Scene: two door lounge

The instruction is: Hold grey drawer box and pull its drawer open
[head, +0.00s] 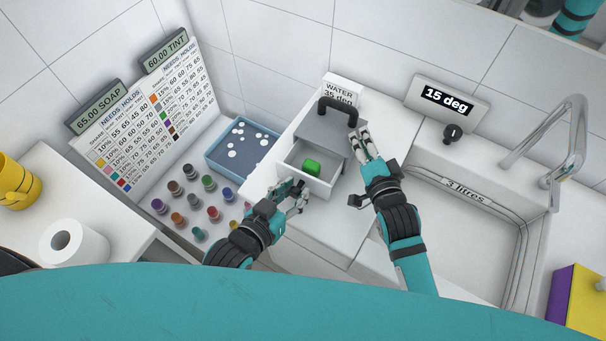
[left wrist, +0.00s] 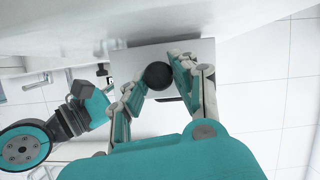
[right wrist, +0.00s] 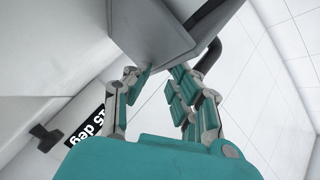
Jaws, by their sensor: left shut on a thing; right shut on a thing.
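The grey drawer box (head: 322,127) stands on the white counter with a black handle (head: 337,104) on top. Its pale drawer (head: 292,168) is pulled out toward me, and a green block (head: 312,167) lies inside. My left gripper (head: 298,190) is at the drawer front, shut on its round dark knob (left wrist: 158,75). My right gripper (head: 359,141) is at the box's right side, shut on the box; in the right wrist view the grey box (right wrist: 150,30) reaches between its fingers. The exact contact there is partly hidden.
A blue tray (head: 216,160) with white discs and several small coloured pots (head: 192,215) lie left of the box. A sink (head: 465,240) with a tap (head: 570,130) is at right. A paper roll (head: 75,244) and yellow mug (head: 18,186) stand far left.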

